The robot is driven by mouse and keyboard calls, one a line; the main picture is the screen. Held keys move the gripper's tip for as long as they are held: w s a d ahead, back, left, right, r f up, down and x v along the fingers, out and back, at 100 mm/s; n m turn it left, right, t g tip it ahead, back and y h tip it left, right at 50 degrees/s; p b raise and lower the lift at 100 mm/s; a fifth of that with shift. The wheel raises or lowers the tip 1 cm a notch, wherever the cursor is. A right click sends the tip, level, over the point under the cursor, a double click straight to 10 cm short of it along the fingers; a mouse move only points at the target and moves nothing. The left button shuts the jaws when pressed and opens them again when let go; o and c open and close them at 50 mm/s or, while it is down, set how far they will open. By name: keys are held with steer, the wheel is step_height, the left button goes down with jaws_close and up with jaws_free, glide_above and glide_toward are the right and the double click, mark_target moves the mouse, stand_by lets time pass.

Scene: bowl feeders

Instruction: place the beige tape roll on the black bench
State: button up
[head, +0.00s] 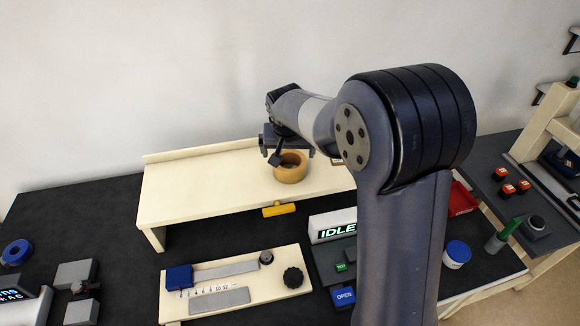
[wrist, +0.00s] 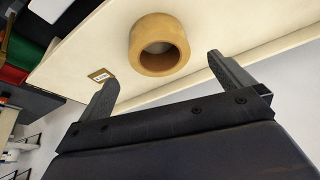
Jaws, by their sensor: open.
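The beige tape roll (head: 291,173) lies flat on a raised cream shelf (head: 190,190) that stands at the back of the black bench (head: 110,207). The roll also shows in the wrist view (wrist: 158,44), just beyond my fingertips. My gripper (head: 276,158) is over the shelf at the roll's left side in the head view. In the wrist view my gripper (wrist: 163,75) is open, its two fingers apart with nothing between them. I cannot tell whether a finger touches the roll. My arm hides the right end of the shelf in the head view.
A yellow handle (head: 279,209) is at the shelf's front edge. A blue ring (head: 16,252) lies far left. Bare bench shows left of the shelf.

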mark_target(290, 162)
steer(key=b+x, duration=0.1)
steer(key=x, duration=0.3)
steer(key=shift+w+f, duration=0.1)
steer(key=shift+f, duration=0.05)
steer(key=b+x, duration=0.1)
steer(key=x, duration=0.4)
steer(key=shift+w+d+b, duration=0.2)
steer(key=shift+w+b, duration=0.2)
steer(key=shift+c, duration=0.6)
steer(key=shift+r, duration=0.2)
steer(key=c, duration=0.9)
